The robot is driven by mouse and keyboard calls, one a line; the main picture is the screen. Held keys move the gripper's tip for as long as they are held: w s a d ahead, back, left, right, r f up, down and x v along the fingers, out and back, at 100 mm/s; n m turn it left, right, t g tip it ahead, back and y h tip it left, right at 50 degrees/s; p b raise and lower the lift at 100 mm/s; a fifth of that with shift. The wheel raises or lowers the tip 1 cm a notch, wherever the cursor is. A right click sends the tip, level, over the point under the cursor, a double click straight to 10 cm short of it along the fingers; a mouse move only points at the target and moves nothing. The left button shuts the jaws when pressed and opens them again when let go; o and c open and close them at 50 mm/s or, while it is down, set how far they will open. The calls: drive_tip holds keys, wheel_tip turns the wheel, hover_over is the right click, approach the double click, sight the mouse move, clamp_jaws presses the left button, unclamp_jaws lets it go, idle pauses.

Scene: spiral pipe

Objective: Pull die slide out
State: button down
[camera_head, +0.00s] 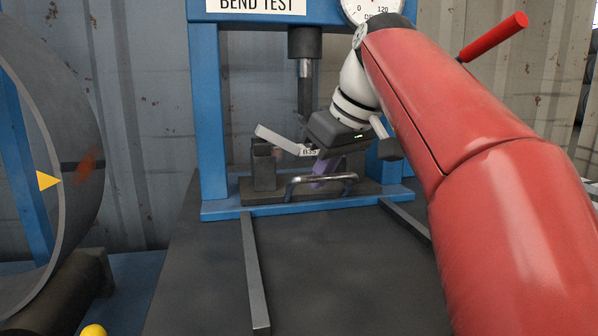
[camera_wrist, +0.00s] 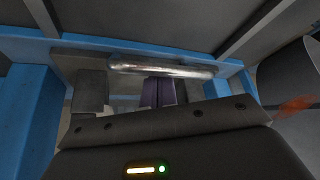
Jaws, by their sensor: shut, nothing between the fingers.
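The die slide (camera_head: 230,193) is a dark plate in the base of the blue press. A bare metal bar handle (camera_head: 345,177) spans its front; the handle also crosses the upper wrist view (camera_wrist: 162,68). My gripper (camera_head: 319,182) points down over the slide, its purplish fingers shut and empty. The fingers (camera_wrist: 158,80) end close by the handle's bar, on its press side; I cannot tell whether they touch it. A dark die block (camera_head: 264,172) stands on the slide to the left. A pale bent metal strip (camera_head: 277,138) with a label lies above it, partly hidden by my gripper.
The press ram (camera_head: 304,85) hangs above the slide. Blue posts (camera_head: 209,110) flank it. Two grey rails (camera_head: 254,275) run forward over the dark table (camera_head: 335,285), clear between them. A red lever (camera_head: 493,37) is upper right. A large grey ring (camera_head: 85,130) stands left.

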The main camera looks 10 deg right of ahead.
drive_tip(key=shift+s+b, duration=1.55)
drive_tip(key=shift+s, duration=7)
wheel_tip(320, 180, up, 7)
drive_tip(key=w+p, duration=0.1)
drive_tip(key=p, duration=0.6)
drive_tip(key=shift+w, duration=0.2)
drive_tip(key=shift+s, duration=0.15)
